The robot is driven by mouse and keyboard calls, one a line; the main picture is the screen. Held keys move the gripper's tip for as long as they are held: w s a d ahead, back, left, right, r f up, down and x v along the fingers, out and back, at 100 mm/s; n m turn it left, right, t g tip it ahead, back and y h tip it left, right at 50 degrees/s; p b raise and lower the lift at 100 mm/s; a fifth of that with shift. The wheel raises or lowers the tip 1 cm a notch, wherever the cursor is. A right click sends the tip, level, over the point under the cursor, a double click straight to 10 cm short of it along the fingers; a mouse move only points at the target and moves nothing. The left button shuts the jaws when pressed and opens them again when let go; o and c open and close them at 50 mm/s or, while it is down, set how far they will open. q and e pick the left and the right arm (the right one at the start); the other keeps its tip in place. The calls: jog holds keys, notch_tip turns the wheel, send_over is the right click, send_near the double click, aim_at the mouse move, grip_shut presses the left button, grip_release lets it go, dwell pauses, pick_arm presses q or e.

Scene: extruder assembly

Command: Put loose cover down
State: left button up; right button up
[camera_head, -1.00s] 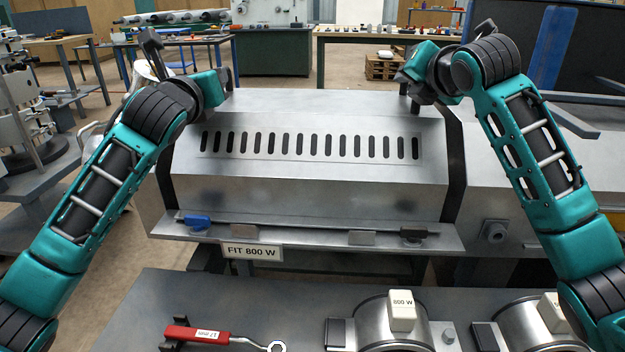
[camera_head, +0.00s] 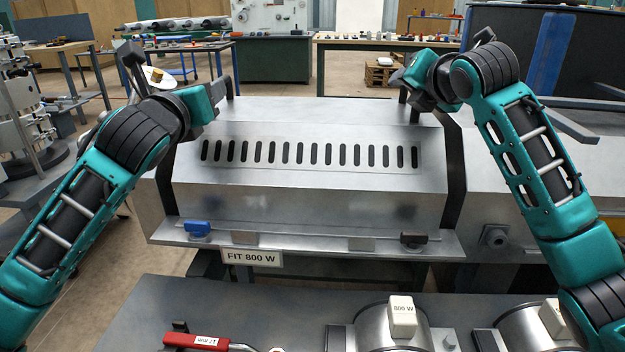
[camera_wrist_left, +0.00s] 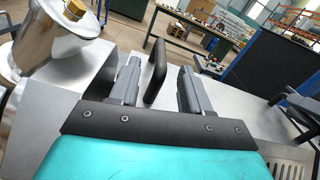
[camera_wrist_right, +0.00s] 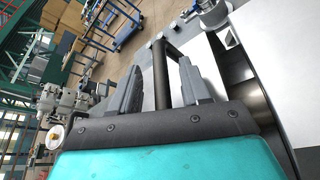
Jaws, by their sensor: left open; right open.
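The cover (camera_head: 310,190) is a grey metal hood with a row of dark slots; it sits over the machine body, its lower edge at the front ledge (camera_head: 320,243). My left gripper (camera_head: 214,88) is at its top left end. In the left wrist view a black bar handle (camera_wrist_left: 155,75) stands between the spread fingers with gaps on both sides. My right gripper (camera_head: 404,84) is at the top right end; in the right wrist view its open fingers stand either side of another black handle (camera_wrist_right: 161,75). Whether the cover is fully seated cannot be told.
The near bench holds a red-handled wrench (camera_head: 197,341) and a metal ring heater tagged 800 W (camera_head: 375,330).

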pick_arm(q)
jog(key=s, duration=0.7)
jog(key=shift+s+a, duration=0.15)
jog(key=shift+a, duration=0.05)
pick_arm(e)
jog(key=v, duration=1.2)
